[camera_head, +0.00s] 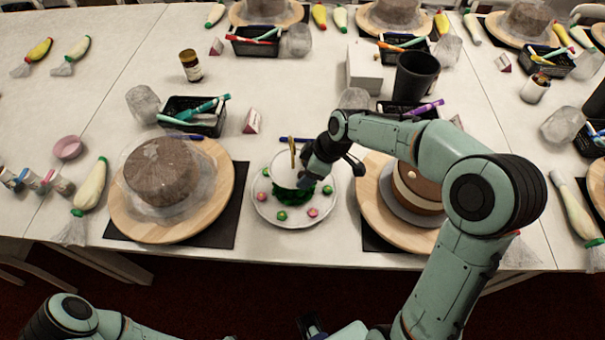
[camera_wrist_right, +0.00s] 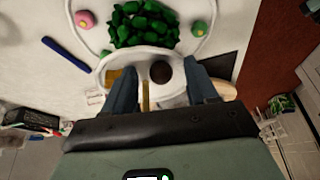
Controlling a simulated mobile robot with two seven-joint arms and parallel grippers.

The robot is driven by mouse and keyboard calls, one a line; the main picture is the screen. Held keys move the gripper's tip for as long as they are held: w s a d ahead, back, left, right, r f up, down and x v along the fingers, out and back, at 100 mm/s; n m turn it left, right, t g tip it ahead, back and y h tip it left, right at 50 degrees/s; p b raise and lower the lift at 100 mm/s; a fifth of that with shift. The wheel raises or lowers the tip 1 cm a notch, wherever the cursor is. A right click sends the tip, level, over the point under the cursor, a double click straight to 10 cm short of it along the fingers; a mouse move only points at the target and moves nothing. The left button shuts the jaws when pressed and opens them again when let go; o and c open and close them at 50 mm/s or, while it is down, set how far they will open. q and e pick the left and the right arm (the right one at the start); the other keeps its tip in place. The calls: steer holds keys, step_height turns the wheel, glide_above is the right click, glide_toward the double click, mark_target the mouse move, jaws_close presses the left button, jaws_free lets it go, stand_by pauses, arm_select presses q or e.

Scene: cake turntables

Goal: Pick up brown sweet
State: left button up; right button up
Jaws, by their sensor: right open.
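The brown sweet (camera_wrist_right: 160,71) is a small dark ball in the right wrist view, at the white bowl between my right gripper's (camera_wrist_right: 156,76) two fingers. The fingers are spread, with gaps beside the sweet. In the head view my right gripper (camera_head: 307,178) points down at the white bowl (camera_head: 283,172) on the middle plate (camera_head: 268,212), and the brown sweet cannot be made out there. A thin gold stick (camera_head: 292,150) stands at the bowl. My left arm shows at the lower left, but its gripper cannot be seen.
Green leaves (camera_wrist_right: 140,24) and several pink and green sweets lie on the plate. A wrapped cake (camera_head: 162,170) stands left on a wooden turntable, and a brown-topped cake (camera_head: 416,188) stands right, near my right arm. Black tool trays (camera_head: 196,128) stand behind.

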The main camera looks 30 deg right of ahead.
jaws_close()
stand_by(0.3)
